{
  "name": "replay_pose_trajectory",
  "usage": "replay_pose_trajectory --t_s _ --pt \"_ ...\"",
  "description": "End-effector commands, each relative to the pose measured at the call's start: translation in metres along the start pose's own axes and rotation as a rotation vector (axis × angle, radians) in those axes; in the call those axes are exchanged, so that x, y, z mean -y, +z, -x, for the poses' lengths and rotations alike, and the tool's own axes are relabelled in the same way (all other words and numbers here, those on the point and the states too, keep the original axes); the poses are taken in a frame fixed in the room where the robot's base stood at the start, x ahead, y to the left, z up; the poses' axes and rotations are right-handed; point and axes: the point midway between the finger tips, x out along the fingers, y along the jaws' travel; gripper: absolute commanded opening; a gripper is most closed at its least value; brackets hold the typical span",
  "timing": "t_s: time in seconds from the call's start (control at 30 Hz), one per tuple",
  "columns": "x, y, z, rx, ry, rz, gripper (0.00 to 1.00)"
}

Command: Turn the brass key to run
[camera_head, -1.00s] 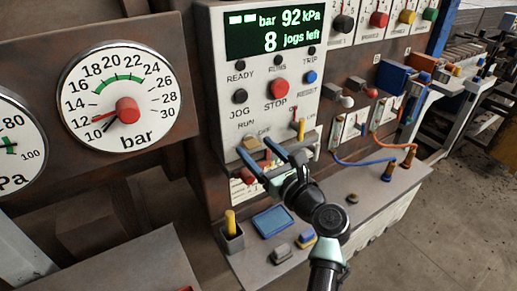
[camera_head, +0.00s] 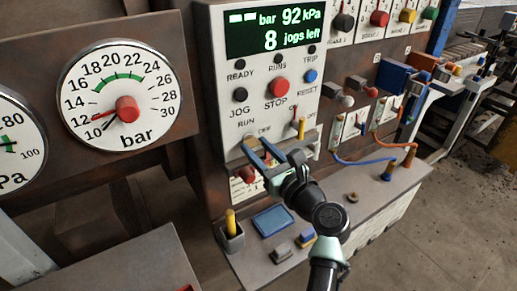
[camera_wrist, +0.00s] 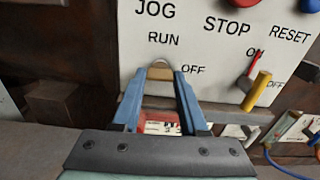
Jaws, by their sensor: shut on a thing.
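The brass key (camera_wrist: 160,73) sits in the white control panel (camera_wrist: 205,60), just below the RUN label and left of an OFF label. My gripper (camera_wrist: 159,80) is shut on the key, with one blue finger at each side of it. In the head view my gripper (camera_head: 257,148) reaches the panel's lower edge from the right. There the key is mostly hidden by the fingers. I cannot tell exactly which mark the key points to. The panel display (camera_head: 275,31) reads 92 kPa and 8 jogs left.
A yellow-tipped lever (camera_wrist: 257,89) stands close to the right of my gripper, between ON and OFF marks. A red knob (camera_head: 246,175) lies below the fingers. The shelf below holds a yellow-handled item in a holder (camera_head: 230,235) and a blue pad (camera_head: 272,220).

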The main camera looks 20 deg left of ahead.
Motion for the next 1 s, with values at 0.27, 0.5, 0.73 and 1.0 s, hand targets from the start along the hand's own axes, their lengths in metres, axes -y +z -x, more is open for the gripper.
replay_pose_trajectory --t_s 0.27,0.5,0.73,1.0 --pt "-0.0003 -0.0017 0.0 0.001 0.001 0.165 0.0" --pt "-0.0002 -0.0022 -0.0001 0.001 0.0 0.388 0.0" --pt "-0.0004 -0.003 -0.0001 0.001 0.001 0.608 0.0" --pt "-0.0002 -0.0034 0.0001 0.001 0.0 0.865 0.0"
